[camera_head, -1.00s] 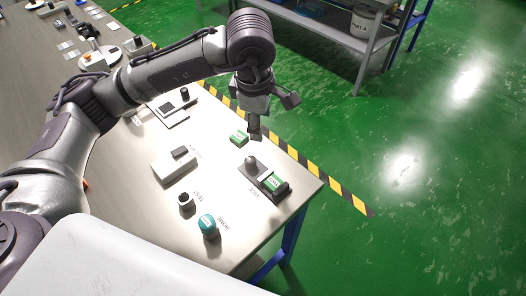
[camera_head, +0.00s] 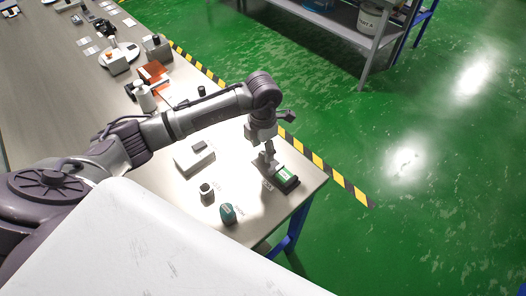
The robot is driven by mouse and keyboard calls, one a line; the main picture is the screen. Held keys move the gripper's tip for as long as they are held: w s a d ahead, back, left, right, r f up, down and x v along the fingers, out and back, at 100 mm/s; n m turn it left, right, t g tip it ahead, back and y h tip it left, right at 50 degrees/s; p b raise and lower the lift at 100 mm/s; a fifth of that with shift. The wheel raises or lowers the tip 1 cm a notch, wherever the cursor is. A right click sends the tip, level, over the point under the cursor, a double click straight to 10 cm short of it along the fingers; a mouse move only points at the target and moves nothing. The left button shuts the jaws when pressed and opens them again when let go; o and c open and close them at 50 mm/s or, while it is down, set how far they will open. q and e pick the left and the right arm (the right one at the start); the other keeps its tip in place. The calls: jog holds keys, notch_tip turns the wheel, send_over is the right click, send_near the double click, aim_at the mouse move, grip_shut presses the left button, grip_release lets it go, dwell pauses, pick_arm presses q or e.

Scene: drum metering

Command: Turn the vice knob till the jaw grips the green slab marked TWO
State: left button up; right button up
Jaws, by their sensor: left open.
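The vice (camera_head: 290,184) is a small dark fixture near the table's right corner. A green slab with a white label (camera_head: 284,173) lies in it; the writing is too small to read. My left gripper (camera_head: 267,160) is open and points down at the knob end of the vice, just left of the slab. Its fingers largely hide the knob, and I cannot tell whether they touch it. My right gripper is out of view.
A teal rounded item (camera_head: 227,214) and a small dark-topped cylinder (camera_head: 206,192) stand in front on the table (camera_head: 255,225). A pale box (camera_head: 194,157) is to the left. Bottles and an orange tray (camera_head: 155,72) are farther back. The table edge is close beyond the vice.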

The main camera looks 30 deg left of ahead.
aim_at(263, 154)
pick_arm(q)
notch_tip(263, 154, down, 2)
jog(key=shift+f, duration=0.7)
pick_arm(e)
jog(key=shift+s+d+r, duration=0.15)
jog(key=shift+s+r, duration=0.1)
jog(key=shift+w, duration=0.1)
pick_arm(q)
grip_shut()
jog(key=shift+w+f+m+b, duration=0.1)
jog(key=shift+f+m+b, duration=0.05)
jog(key=shift+m+b, duration=0.35)
jog(key=shift+m, duration=0.3)
jog(key=shift+r, duration=0.2)
grip_release()
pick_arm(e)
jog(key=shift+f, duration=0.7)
